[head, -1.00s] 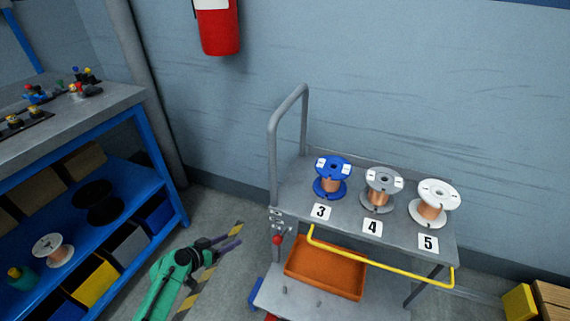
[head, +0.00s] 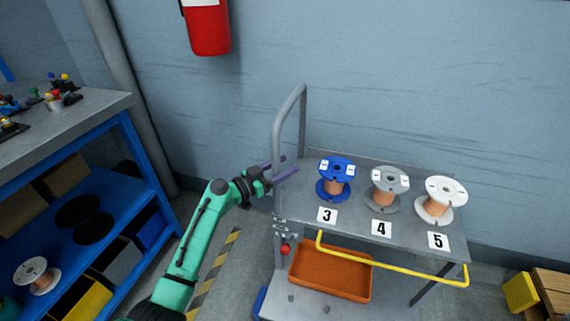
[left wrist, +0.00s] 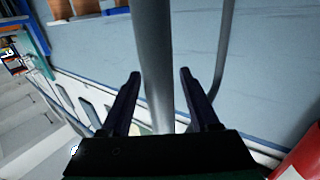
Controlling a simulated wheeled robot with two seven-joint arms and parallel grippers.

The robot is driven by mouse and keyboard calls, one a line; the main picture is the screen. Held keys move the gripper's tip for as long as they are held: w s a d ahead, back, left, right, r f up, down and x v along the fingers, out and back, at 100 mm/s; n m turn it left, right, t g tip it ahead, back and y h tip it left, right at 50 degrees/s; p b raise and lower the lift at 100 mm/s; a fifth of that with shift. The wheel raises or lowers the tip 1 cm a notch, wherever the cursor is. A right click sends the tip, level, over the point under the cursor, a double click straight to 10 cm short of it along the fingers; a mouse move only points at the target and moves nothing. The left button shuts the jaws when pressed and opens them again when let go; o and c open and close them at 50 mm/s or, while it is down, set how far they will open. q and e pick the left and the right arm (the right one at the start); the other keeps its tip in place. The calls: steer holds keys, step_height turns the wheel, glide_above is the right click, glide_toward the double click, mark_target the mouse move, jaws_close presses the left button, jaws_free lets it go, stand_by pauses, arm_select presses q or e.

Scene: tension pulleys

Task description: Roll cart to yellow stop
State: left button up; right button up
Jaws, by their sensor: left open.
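The grey cart (head: 352,217) stands against the wall with its tubular push handle (head: 278,135) at its left end. My left gripper (head: 287,164) is at that handle, its purple fingers open. In the left wrist view the grey handle post (left wrist: 155,60) runs between the two open fingers (left wrist: 160,74), with a gap visible on each side. A yellow block (head: 520,292) sits on the floor beyond the cart's right end. My right gripper is not in view.
Blue, grey and white spools (head: 440,199) stand on the cart behind labels 3, 4 and 5. A yellow rail (head: 395,267) runs along its front, above an orange tray (head: 330,272). Wooden boards (head: 555,290) lie beside the yellow block. A blue workbench (head: 140,165) stands left.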

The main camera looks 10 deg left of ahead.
arm_select(q)
steer(key=shift+w, duration=0.2)
jaws_close()
steer(key=shift+f, duration=0.1)
stand_by(1.2)
